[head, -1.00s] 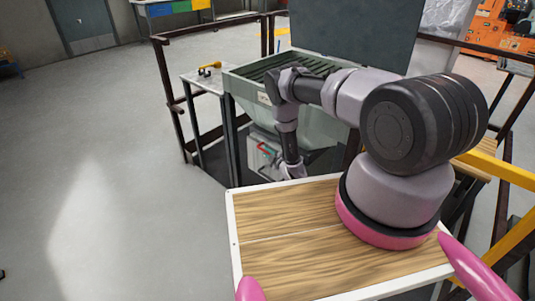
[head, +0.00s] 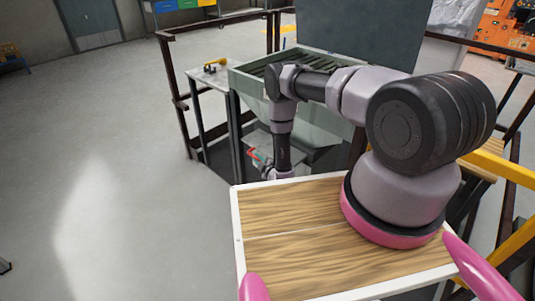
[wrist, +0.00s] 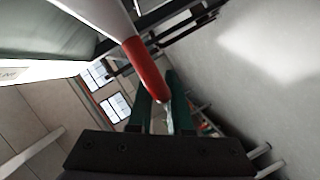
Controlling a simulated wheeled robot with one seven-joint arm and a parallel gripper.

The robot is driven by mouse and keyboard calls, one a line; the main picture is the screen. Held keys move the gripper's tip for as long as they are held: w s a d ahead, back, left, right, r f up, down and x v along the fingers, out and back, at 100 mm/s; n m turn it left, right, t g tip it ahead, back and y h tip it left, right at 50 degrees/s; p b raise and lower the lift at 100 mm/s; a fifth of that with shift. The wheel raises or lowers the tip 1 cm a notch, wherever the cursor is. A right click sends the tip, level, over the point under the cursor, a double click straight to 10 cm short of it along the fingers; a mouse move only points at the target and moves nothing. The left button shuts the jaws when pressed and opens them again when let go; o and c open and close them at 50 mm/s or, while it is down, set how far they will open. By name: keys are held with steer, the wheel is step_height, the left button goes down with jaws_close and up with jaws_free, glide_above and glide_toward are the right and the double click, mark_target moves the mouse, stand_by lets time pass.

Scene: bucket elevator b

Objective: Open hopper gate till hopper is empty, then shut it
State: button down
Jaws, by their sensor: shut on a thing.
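The grey-green hopper (head: 245,92) stands beyond my wooden deck, with dark slats across its top. Its contents cannot be seen. In the wrist view, a red handle grip (wrist: 146,68) on a pale lever bar (wrist: 97,12) comes down from the top. My gripper (wrist: 163,100) has its green fingers closed around the lower end of this red grip. The gate itself and any flow of material are not visible.
A small side table (head: 212,77) with a yellow-handled item stands left of the hopper. Dark railings (head: 172,85) surround the hopper. A large grey panel (head: 360,35) rises behind it. The floor at left is clear.

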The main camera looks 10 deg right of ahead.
steer(key=shift+s+a+f, duration=0.1)
steer(key=shift+s+a, duration=0.65)
steer(key=shift+a, duration=0.1)
steer(key=c, duration=0.8)
jaws_free()
steer(key=shift+c, duration=0.2)
steer(key=v, duration=1)
steer(key=shift+s, duration=0.35)
steer(key=shift+d, duration=0.15)
